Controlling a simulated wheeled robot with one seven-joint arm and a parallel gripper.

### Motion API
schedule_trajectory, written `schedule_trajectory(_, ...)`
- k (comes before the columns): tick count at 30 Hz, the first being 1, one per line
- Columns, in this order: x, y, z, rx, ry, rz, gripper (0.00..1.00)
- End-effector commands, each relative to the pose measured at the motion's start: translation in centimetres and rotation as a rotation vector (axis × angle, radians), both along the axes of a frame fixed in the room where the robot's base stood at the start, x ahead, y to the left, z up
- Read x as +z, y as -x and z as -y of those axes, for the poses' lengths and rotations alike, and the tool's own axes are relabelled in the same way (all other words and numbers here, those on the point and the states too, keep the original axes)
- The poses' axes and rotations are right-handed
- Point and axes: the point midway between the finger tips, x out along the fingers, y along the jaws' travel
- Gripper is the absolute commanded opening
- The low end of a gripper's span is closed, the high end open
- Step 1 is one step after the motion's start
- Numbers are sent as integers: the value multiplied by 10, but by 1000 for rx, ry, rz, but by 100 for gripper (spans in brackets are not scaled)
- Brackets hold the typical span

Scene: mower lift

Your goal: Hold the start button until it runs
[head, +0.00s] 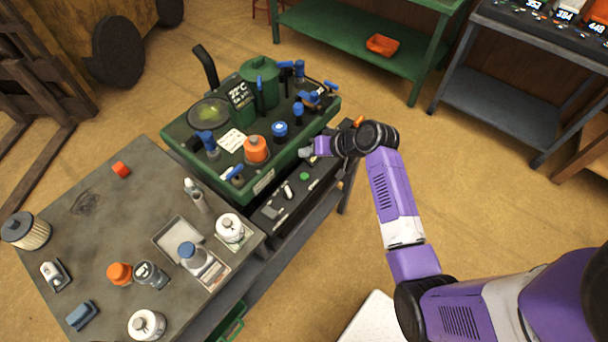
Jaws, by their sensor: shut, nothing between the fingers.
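A dark control panel (268,224) runs along the front of the green machine (170,133). On it sits a small green button (304,176), which looks like the start button; its label is too small to read. A pale lever or switch (288,191) stands just left of it. My gripper (306,154) reaches in from the right, with its fingers shut and empty. In the picture its tip is just above the green button, over the panel's back side. I cannot tell whether it touches anything. My wrist hides the panel's right part.
A grey worktable (130,215) at left holds bottles, a tray (181,238) and a filter (25,231). Blue-handled valves and an orange cap (256,149) rise from the machine close to my gripper. A green shelf (340,40) stands behind.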

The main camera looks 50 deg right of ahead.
Motion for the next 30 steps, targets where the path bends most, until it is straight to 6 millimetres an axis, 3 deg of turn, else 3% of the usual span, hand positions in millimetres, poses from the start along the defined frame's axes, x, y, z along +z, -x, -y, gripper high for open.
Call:
schedule_trajectory(8, -20, 0, 0, -1, 1, -1, 0)
schedule_trajectory(19, -70, 0, 0, -1, 1, 0, 0)
schedule_trajectory(30, -88, 0, 0, -1, 0, 1, 0)
